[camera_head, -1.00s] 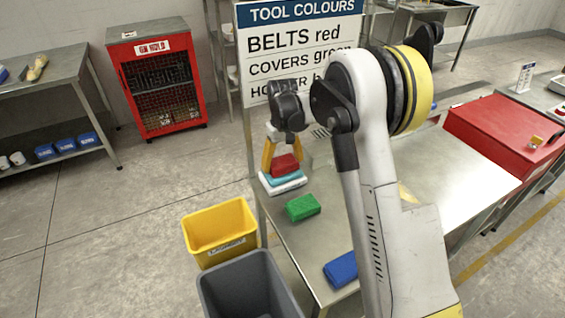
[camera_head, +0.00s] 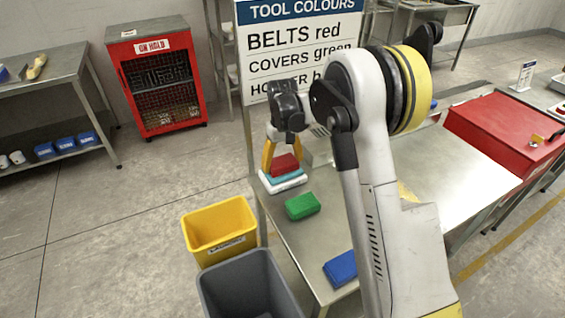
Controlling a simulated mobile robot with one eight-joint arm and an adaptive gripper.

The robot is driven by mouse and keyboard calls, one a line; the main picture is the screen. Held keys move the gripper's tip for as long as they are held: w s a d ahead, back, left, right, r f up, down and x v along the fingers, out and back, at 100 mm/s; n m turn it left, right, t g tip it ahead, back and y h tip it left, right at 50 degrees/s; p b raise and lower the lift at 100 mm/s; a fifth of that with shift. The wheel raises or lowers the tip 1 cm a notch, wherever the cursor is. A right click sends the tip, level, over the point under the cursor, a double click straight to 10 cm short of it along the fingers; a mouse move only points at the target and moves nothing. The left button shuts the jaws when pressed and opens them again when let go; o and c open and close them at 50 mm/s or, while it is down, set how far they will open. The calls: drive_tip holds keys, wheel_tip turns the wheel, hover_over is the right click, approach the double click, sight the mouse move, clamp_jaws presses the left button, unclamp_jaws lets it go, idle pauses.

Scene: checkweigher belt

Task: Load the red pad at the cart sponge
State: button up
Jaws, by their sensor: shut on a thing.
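The red pad (camera_head: 285,164) is between the orange fingers of my gripper (camera_head: 284,158), at the far left end of the steel table (camera_head: 300,243). My gripper is shut on it and points down. Directly below the red pad is a teal layer (camera_head: 284,177) on a white item (camera_head: 284,186); I cannot tell whether the red pad touches the teal layer. No cart can be clearly made out.
A yellow laundry bin (camera_head: 222,228) and a grey bin (camera_head: 250,285) stand on the floor left of the table. A tool colours sign (camera_head: 300,45) stands behind my gripper. A red machine cover (camera_head: 505,135) is at right.

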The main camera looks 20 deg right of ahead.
sight(282, 161)
drive_tip(key=shift+f+b, duration=0.5)
drive_tip(key=shift+f, duration=0.3)
idle(1.5)
drive_tip(key=shift+r, duration=0.1)
drive_tip(key=shift+r+p, duration=2.2)
drive_tip(key=shift+r, duration=1.25)
